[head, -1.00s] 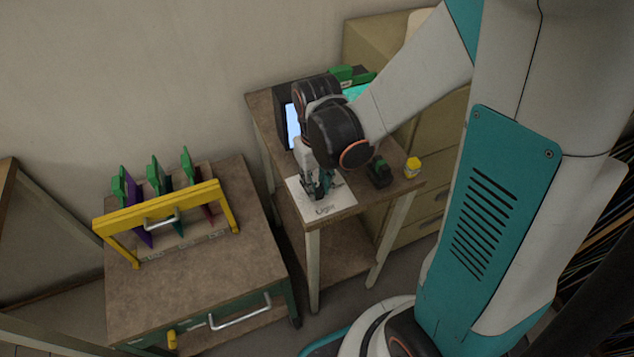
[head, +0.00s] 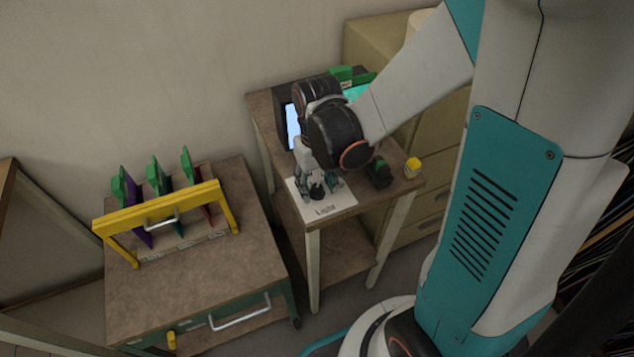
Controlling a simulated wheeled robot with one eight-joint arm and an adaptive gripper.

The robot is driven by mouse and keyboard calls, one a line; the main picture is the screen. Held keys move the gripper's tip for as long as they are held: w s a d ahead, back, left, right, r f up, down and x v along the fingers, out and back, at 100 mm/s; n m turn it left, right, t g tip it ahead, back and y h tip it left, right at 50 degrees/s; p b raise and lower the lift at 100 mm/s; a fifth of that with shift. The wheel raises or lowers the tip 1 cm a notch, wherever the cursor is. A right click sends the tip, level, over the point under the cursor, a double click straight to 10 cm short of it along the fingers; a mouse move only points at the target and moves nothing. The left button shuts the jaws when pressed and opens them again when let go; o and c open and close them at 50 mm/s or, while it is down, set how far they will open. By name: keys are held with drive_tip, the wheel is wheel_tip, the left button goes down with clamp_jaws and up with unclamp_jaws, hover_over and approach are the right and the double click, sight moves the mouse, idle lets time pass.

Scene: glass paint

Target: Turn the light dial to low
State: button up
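The light dial (head: 317,191) is a small dark knob on a white plate (head: 345,199) lettered "Light" along its front edge. The plate lies at the front of the small table. My gripper (head: 318,186) points down over the plate, with its two fingers spread apart on either side of the dial. The fingers look open; I cannot tell whether either one touches the knob. The dial's pointer and any low or high marks are too small to read.
A yellow-framed rack (head: 160,211) holding coloured panels stands on the cabinet (head: 205,280) to the left.

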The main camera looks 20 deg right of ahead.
sight(317, 188)
drive_tip(key=shift+r, duration=0.15)
wheel_tip(317, 188, up, 12)
idle(0.6)
drive_tip(key=shift+s, duration=0.15)
